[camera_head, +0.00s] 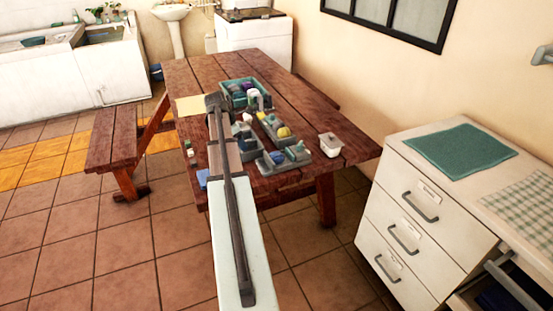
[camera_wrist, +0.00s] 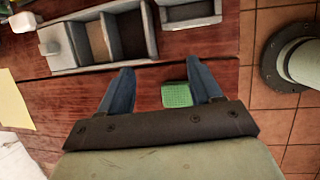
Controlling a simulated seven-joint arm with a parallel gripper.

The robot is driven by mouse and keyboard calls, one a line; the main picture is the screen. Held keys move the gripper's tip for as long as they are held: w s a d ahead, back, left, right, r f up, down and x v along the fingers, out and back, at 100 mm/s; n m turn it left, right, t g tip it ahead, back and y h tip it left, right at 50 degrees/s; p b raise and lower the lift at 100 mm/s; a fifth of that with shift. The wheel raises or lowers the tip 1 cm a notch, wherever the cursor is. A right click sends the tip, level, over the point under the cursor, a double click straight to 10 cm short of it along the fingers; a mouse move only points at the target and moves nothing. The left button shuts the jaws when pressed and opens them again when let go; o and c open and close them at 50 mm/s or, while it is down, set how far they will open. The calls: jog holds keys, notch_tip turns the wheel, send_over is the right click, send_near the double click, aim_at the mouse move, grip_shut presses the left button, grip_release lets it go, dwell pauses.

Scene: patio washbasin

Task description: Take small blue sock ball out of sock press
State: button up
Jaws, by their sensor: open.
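My gripper (camera_wrist: 160,64) is open and empty in the wrist view, its two dark blue fingers apart above the wooden table. A green textured square (camera_wrist: 176,95) shows between the fingers, lower down on the table. A grey tray with compartments (camera_wrist: 62,60) lies beyond the fingertips. In the head view my arm hides part of the table, and I cannot make out the gripper's fingers. Several grey and green holders stand there, one with a yellow ball (camera_head: 284,132). I cannot tell which is the sock press, and I cannot make out the small blue sock ball for certain.
On the wooden table (camera_head: 190,78) stand a green crate (camera_head: 226,84) with mixed items, a white box (camera_head: 330,145) and a yellow sheet (camera_head: 188,106). A small blue thing (camera_head: 202,178) lies near the front edge. A drawer cabinet (camera_head: 415,205) stands at right. The table's far end is clear.

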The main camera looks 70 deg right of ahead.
jog(key=g, duration=0.1)
send_near(275, 154)
notch_tip(275, 154, up, 3)
jog(key=w, duration=0.1)
jog(key=shift+y, duration=0.4)
jog(key=x, duration=1.3)
jog(key=shift+s+a+f, duration=0.1)
jog(key=shift+s+f, duration=0.2)
jog(key=shift+c, duration=0.2)
jog(key=c, duration=0.6)
